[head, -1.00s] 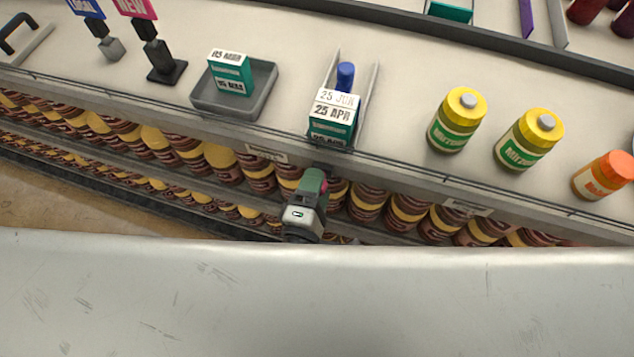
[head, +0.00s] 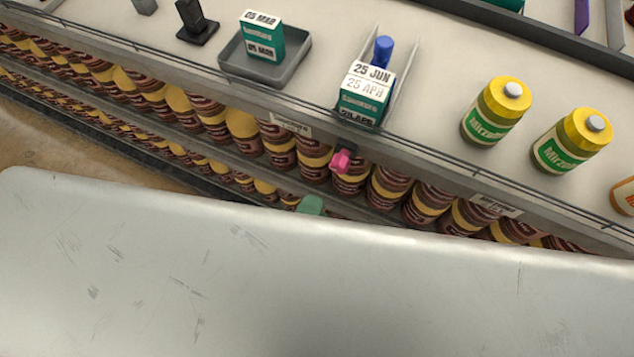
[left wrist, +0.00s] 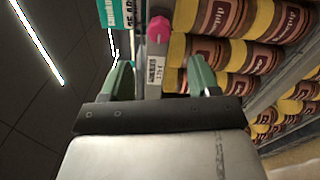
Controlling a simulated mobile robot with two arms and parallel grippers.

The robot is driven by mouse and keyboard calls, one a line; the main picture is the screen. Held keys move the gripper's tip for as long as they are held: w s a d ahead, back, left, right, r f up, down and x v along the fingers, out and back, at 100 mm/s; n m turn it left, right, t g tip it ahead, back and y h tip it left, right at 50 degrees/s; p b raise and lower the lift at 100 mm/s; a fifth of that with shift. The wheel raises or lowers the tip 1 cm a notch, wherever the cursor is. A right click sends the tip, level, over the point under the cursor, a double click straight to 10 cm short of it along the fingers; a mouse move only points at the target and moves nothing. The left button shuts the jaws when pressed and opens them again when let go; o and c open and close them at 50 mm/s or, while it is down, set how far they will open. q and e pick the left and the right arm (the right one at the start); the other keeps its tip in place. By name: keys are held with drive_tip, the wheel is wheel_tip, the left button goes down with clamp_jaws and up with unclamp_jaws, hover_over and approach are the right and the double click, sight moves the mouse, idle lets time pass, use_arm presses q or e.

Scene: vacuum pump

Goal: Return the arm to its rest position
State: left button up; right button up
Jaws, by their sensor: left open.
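My left gripper shows in the head view only as a green fingertip (head: 311,205) below the shelf edge; a large pale surface in front hides the rest of it. In the left wrist view the left gripper (left wrist: 162,78) has its two green fingers spread apart with nothing between them. A pink knob (head: 341,160) sits at the shelf's front edge, just above and right of the fingertip and apart from it. The pink knob (left wrist: 159,28) also shows beyond the fingers in the left wrist view. My right gripper is not in view.
Green-and-white boxes (head: 364,100) stand in a channel with a blue cylinder (head: 383,50) behind. A grey tray (head: 235,63) holds another box (head: 262,37). Yellow-capped jars (head: 496,110) stand to the right. Rows of brown jars (head: 387,190) fill the lower shelf.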

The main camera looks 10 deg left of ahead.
use_arm(q)
drive_tip(key=s+a+f+m+g, duration=0.1)
drive_tip(key=a+f+m+g, duration=0.15)
drive_tip(key=f+m, duration=0.7)
drive_tip(key=s+a+f+m+g, duration=0.15)
drive_tip(key=f+g, duration=0.25)
drive_tip(key=f, duration=1.3)
drive_tip(key=s+a+f+m+g+y, duration=0.4)
drive_tip(key=s+a+f+m+g, duration=0.4)
drive_tip(key=s+a+f, duration=0.7)
wheel_tip(320, 180, down, 4)
drive_tip(key=shift+s+a+m+g+y, duration=0.25)
drive_tip(key=shift+a+m+g+y, duration=0.1)
drive_tip(key=shift+g, duration=0.6)
